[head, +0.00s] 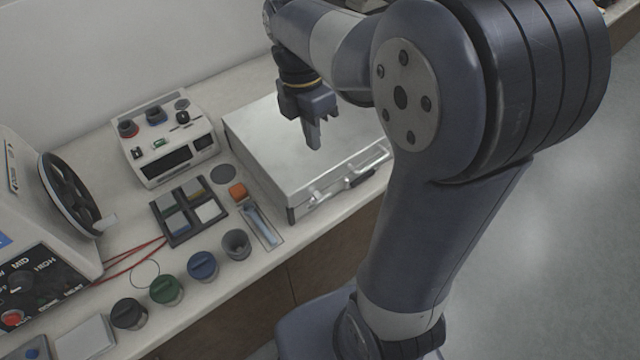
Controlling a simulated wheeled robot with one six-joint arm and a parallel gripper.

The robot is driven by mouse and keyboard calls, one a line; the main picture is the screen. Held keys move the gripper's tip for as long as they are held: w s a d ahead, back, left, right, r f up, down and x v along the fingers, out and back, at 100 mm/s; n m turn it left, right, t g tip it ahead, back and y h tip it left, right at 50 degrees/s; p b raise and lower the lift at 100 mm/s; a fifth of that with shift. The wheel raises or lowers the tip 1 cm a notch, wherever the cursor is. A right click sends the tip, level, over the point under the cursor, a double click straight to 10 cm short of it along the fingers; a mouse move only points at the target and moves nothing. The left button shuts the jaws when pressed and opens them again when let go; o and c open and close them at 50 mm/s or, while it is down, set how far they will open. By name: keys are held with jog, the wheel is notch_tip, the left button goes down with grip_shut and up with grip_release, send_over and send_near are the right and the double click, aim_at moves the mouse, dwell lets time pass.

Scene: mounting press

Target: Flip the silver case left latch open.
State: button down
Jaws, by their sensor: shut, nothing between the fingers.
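The silver case (262,145) lies closed on the bench, its front side with handle (345,184) facing the bench's front edge. A small latch (312,198) shows on the front side, left of the handle; it is too small to tell whether it is up or down. My gripper (314,143) points down over the case lid, shut and empty. It appears apart from the latch, further back. My arm hides the right part of the case.
A machine with a black handwheel (72,192) stands far left.

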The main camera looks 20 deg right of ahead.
aim_at(323, 198)
jog(key=s+f, duration=0.1)
jog(key=f, duration=0.8)
jog(key=s+d+f+p, duration=0.1)
jog(key=f, duration=0.3)
jog(key=shift+s+f, duration=0.35)
jog(key=shift+f, duration=0.05)
